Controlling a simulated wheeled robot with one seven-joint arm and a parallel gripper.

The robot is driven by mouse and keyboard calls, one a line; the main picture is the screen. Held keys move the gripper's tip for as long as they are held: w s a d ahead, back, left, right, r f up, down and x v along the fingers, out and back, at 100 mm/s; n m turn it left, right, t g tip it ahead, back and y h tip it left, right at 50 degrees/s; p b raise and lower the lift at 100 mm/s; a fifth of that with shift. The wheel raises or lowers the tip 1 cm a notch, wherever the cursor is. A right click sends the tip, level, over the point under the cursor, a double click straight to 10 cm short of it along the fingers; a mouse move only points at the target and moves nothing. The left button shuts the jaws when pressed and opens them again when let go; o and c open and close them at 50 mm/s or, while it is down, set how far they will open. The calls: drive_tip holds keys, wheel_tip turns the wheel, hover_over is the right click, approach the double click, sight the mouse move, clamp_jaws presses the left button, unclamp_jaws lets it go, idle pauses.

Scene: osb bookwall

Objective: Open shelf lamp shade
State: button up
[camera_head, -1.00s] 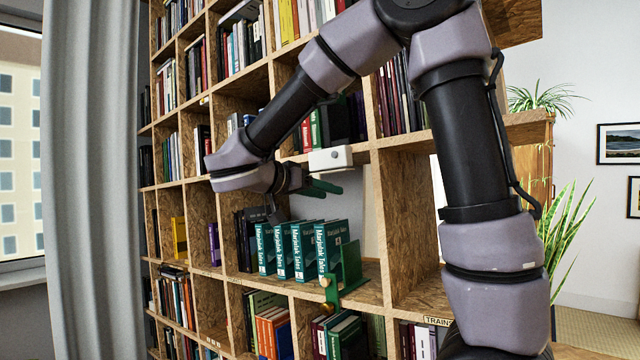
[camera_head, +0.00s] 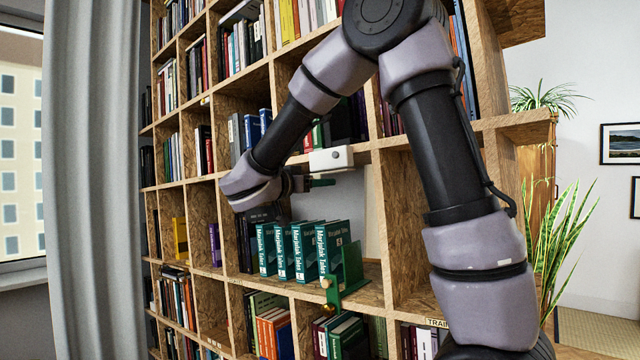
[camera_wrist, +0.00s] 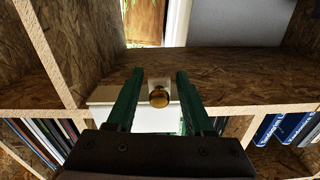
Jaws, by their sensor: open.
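The shelf lamp (camera_head: 331,160) is a white box mounted on the front edge of a shelf board, above the row of teal books. In the wrist view its white body (camera_wrist: 105,95) lies partly behind my fingers, and a round brass knob (camera_wrist: 158,97) stands out from it. My gripper (camera_wrist: 158,75) is open, with one green finger on each side of the knob and gaps between. In the head view my gripper (camera_head: 321,183) is just below the lamp. I cannot tell how deep the knob sits between the fingers.
Teal books (camera_head: 305,248) stand on the shelf below, beside a green bracket (camera_head: 347,272) with a brass knob. The chipboard bookcase (camera_head: 405,200) surrounds the arm, with an empty compartment to the right. A grey curtain (camera_head: 90,150) hangs at the left.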

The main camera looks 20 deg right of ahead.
drive_tip(key=shift+w+d, duration=0.1)
drive_tip(key=shift+d, duration=0.1)
clamp_jaws()
